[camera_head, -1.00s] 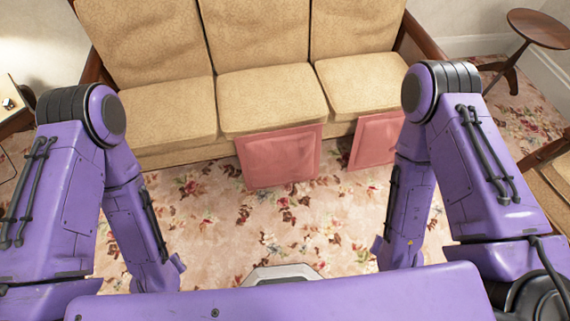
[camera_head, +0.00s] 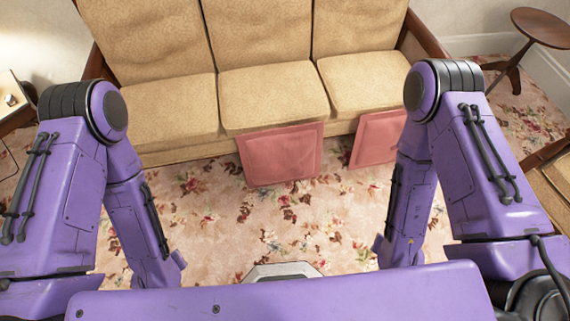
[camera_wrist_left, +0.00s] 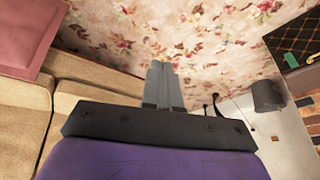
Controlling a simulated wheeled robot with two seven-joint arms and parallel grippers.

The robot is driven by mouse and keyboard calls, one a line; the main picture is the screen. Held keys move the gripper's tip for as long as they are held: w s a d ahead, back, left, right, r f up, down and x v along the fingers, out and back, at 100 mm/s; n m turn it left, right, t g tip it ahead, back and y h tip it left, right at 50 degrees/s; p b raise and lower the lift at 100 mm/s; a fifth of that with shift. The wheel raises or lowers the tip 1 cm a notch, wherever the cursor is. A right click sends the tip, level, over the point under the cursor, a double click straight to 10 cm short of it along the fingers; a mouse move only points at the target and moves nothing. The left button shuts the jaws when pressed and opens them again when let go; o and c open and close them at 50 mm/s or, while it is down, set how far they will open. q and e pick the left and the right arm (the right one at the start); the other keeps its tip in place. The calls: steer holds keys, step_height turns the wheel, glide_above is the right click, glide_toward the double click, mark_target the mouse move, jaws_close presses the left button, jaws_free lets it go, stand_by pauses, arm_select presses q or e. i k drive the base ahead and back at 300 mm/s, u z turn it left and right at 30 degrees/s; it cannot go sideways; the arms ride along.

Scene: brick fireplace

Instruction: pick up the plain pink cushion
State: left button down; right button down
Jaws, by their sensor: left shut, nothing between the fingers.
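Two pink cushions stand on the floor against the front of the sofa in the head view. One pink cushion (camera_head: 281,155) is in front of the middle seat. The other pink cushion (camera_head: 376,140) is further right, partly hidden by my right arm. Both look plain at this size. Part of a pink cushion also shows at the upper left of the left wrist view (camera_wrist_left: 26,38). My left gripper (camera_wrist_left: 158,66) is shut and empty over the carpet, apart from that cushion. Both grippers are out of sight in the head view, and my right gripper shows nowhere.
A beige sofa (camera_head: 170,106) spans the back. A round wooden side table (camera_head: 545,27) stands at the right. A small table (camera_head: 12,98) is at the left edge, and part of a chair (camera_head: 553,180) is at the right edge. The flowered carpet (camera_head: 250,225) before the sofa is clear.

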mark_target(286, 154)
steer(key=k, duration=0.6)
steer(key=z, duration=1)
steer(key=i, duration=1.5)
steer(key=u, duration=0.8)
steer(key=i, duration=0.45)
steer(key=u, duration=0.5)
